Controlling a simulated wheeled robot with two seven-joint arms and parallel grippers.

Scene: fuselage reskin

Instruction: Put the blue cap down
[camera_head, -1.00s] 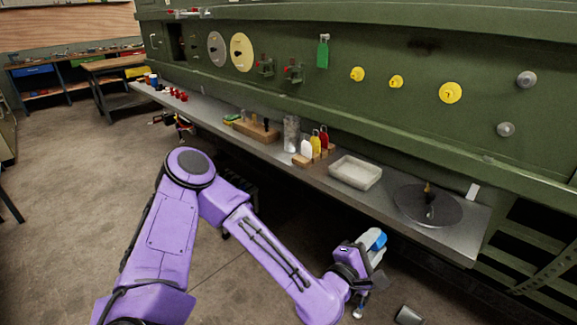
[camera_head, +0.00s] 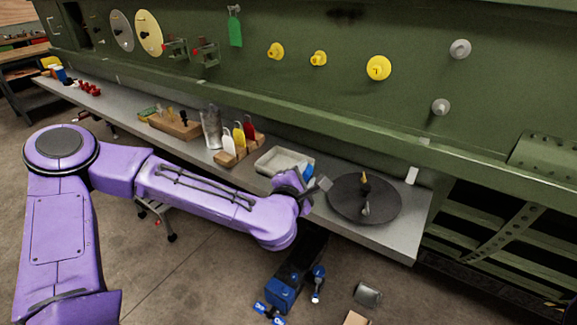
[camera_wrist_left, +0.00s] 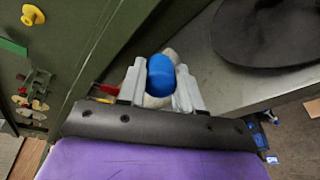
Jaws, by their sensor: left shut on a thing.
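The blue cap (camera_wrist_left: 160,76) is held between the two grey fingers of my left gripper (camera_wrist_left: 160,68) in the left wrist view. In the head view the left gripper (camera_head: 308,184) is above the shelf's front part, between the pale tray (camera_head: 262,165) and the dark round plate (camera_head: 345,204). The gripper and wrist hide part of the tray, and only a little blue shows there. A pale shape, perhaps the tray, is partly hidden behind the cap in the wrist view. My right gripper is not in view.
The grey shelf (camera_head: 400,232) runs along the green fuselage wall (camera_head: 400,115). Red, yellow and white bottles stand in a wooden holder (camera_head: 228,158) left of the tray. Yellow and grey knobs stick out of the wall. Bare shelf lies right of the plate.

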